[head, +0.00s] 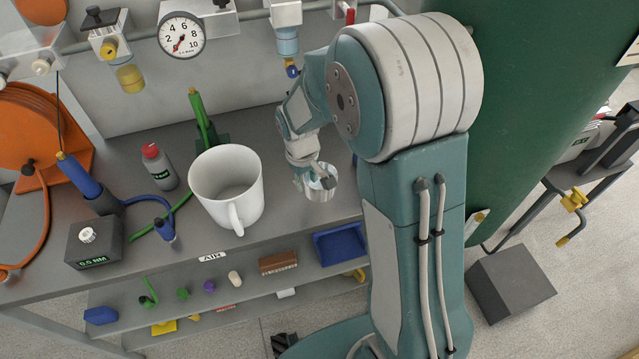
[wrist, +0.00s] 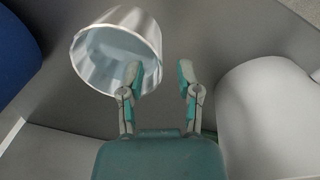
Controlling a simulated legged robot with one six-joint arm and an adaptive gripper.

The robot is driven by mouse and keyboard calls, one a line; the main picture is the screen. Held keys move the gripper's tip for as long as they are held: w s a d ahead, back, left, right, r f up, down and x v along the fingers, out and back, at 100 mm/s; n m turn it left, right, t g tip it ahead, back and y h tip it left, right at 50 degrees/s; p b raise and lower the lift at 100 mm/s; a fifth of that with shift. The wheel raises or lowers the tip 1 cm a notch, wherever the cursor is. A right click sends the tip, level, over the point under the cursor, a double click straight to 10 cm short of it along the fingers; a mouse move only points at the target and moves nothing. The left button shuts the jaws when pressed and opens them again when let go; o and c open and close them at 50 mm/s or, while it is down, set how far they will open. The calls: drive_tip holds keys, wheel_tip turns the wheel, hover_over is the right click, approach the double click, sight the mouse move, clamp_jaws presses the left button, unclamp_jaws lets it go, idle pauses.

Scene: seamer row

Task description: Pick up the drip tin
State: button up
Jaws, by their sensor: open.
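The drip tin (head: 321,187) is a shiny silver metal cup on the grey bench top, near its front edge and right of the white mug. In the wrist view the tin (wrist: 88,58) lies ahead and to the left, its opening showing an empty-looking pale inside. My gripper (head: 318,176) is at the tin in the head view, partly overlapping it. In the wrist view my gripper (wrist: 161,82) is open; its left finger overlaps the tin's near right rim and its right finger is clear of it. Whether the left finger touches the tin I cannot tell.
A large white mug (head: 227,188) stands left of the tin, with its pale side (wrist: 262,115) close to my right finger in the wrist view. A lower shelf holds a blue bin (head: 341,244).

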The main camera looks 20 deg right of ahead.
drive_tip(key=f, duration=0.3)
drive_tip(key=shift+w+d+f, duration=0.1)
drive_tip(key=shift+d+f, duration=0.1)
drive_tip(key=shift+f, duration=0.15)
clamp_jaws()
drive_tip(key=shift+r, duration=0.1)
drive_tip(key=shift+r, duration=1.05)
drive_tip(key=s+r, duration=1)
drive_tip(key=s, duration=0.4)
drive_tip(key=shift+r, duration=0.4)
